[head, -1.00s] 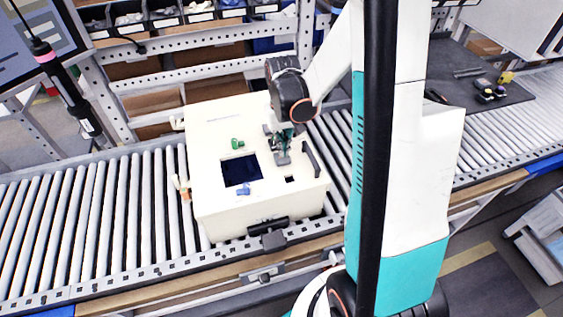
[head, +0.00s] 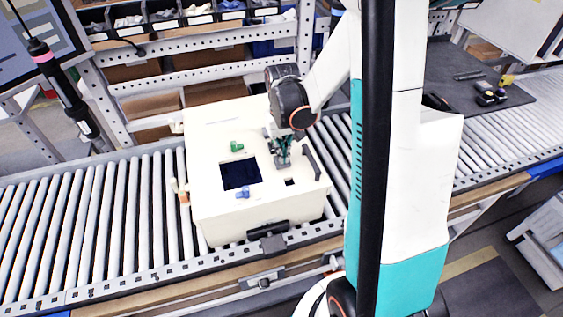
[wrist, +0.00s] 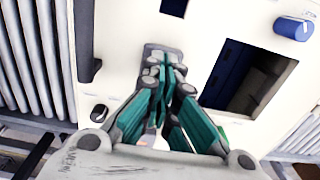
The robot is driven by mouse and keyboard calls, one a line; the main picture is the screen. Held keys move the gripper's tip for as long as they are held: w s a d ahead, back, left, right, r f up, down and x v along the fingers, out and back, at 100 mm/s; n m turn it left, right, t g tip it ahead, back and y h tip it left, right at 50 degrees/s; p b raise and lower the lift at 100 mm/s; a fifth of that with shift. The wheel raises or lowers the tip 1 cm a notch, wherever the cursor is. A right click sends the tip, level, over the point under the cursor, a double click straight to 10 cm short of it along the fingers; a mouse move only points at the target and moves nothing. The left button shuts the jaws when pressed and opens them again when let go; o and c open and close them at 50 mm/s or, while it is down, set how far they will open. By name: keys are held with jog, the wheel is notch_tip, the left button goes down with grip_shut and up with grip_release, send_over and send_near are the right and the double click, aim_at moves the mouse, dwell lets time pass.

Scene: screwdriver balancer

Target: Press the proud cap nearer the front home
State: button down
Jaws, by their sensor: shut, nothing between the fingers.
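The white box (head: 222,205) has a large square opening and a small square hole (head: 290,182) in its top. My gripper (head: 283,158) is shut and empty, pointing down over a grey rounded plate on the right part of the top. In the wrist view, the shut fingers (wrist: 168,72) overlap that grey plate (wrist: 158,50); contact cannot be told. Any cap there is hidden by the fingers. A blue knob (head: 243,192) stands at the opening's front edge and also shows in the wrist view (wrist: 292,28). A green knob (head: 237,147) stands behind the opening.
A black handle (head: 311,160) lies along the top's right side, beside my gripper. A small dark oval part (wrist: 98,113) shows in the wrist view. The box stands on a roller conveyor (head: 90,230). Shelves with bins (head: 190,15) rise behind it.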

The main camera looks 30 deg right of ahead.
jog(key=shift+f+b, duration=0.35)
jog(key=shift+f, duration=0.05)
dwell(0.8)
jog(key=shift+r, duration=0.1)
jog(key=shift+r+p, duration=1.7)
jog(key=shift+r, duration=0.75)
